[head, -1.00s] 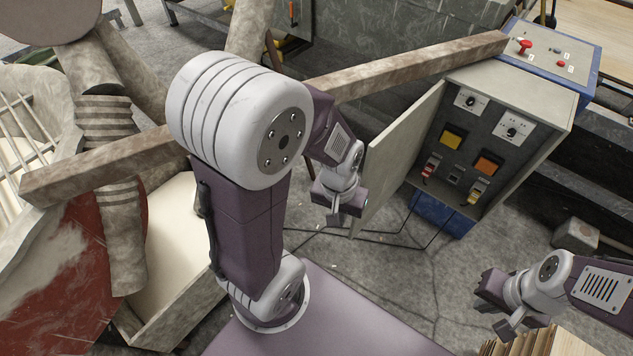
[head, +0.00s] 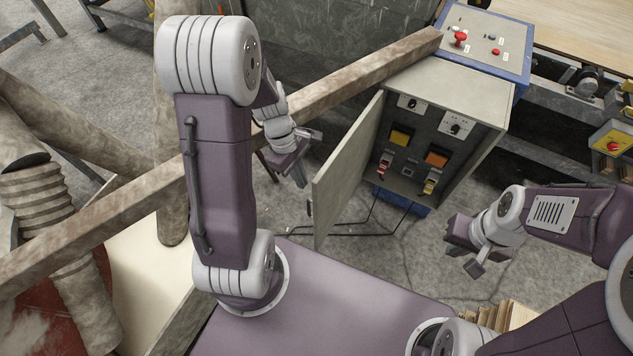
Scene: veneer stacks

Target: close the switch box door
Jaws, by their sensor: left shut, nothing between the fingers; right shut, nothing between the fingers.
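The grey switch box (head: 472,92) stands open in the middle right of the head view. Its panel shows dials, yellow and orange squares and red and yellow switches. Its door (head: 345,178) is hinged on the box's left side and swung wide out toward me. My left gripper (head: 304,160) is shut and empty, left of the door's outer face and apart from it as far as I can tell. My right gripper (head: 462,257) is shut and empty, below and to the right of the box, clear of it.
A long wooden beam (head: 340,82) crosses behind my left arm and reaches the blue-edged control console (head: 483,42) behind the box. Pipes (head: 60,240) crowd the left. Veneer sheets (head: 508,315) lie at the lower right.

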